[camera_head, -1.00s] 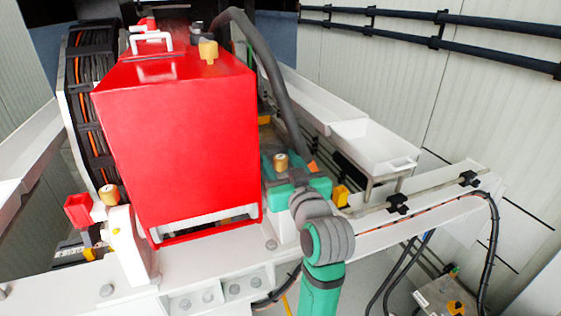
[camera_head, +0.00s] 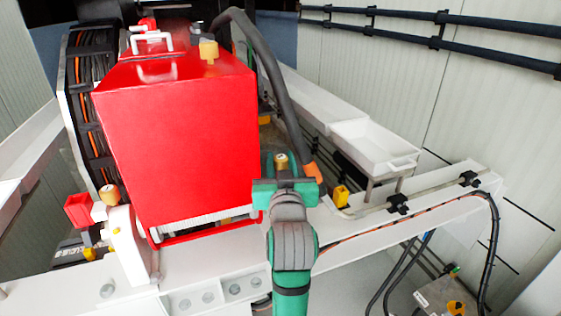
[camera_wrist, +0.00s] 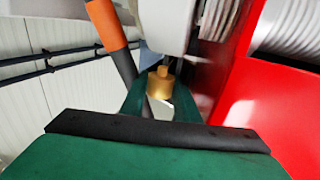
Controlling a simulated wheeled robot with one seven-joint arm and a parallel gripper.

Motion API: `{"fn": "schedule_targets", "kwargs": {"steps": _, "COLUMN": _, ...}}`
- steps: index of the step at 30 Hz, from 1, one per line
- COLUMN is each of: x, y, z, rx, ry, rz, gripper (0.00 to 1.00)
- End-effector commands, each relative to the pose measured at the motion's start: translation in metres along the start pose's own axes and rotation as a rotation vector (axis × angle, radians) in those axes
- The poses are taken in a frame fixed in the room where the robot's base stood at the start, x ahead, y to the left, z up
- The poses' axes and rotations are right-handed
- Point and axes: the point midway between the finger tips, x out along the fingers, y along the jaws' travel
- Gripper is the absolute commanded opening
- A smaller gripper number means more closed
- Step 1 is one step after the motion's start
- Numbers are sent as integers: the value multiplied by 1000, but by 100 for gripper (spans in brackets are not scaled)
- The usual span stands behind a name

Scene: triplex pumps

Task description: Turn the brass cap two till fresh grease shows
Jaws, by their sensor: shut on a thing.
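Three brass caps show in the head view. The middle brass cap (camera_head: 281,160) stands right of the red housing, and my gripper (camera_head: 281,170) is shut on it. This cap shows again in the wrist view (camera_wrist: 161,84), upright beyond my gripper's black edge. Another brass cap (camera_head: 208,50) is on top of the red housing, and a third brass cap (camera_head: 110,193) is at the left on a white bracket. I can read no number on any cap. The foot of the held cap is mostly hidden, and I cannot make out grease there.
The red housing (camera_head: 180,140) rises close to the left of my gripper. A thick dark hose (camera_head: 272,80) with an orange end (camera_head: 312,171) passes close to its right. A yellow block (camera_head: 341,195) and a white tray (camera_head: 375,145) lie further right.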

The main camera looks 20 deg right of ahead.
Motion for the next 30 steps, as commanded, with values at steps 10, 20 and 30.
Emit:
{"fn": "schedule_targets", "kwargs": {"steps": 10, "x": -2, "y": 1, "z": 1, "rx": 1, "ry": -1, "rz": 40, "gripper": 6}}
{"fn": "schedule_targets", "kwargs": {"steps": 20, "x": -1, "y": 2, "z": 0, "rx": 1, "ry": 0, "rz": 40, "gripper": 47}}
{"fn": "schedule_targets", "kwargs": {"steps": 30, "x": -2, "y": 1, "z": 0, "rx": 0, "ry": 1, "rz": 38, "gripper": 47}}
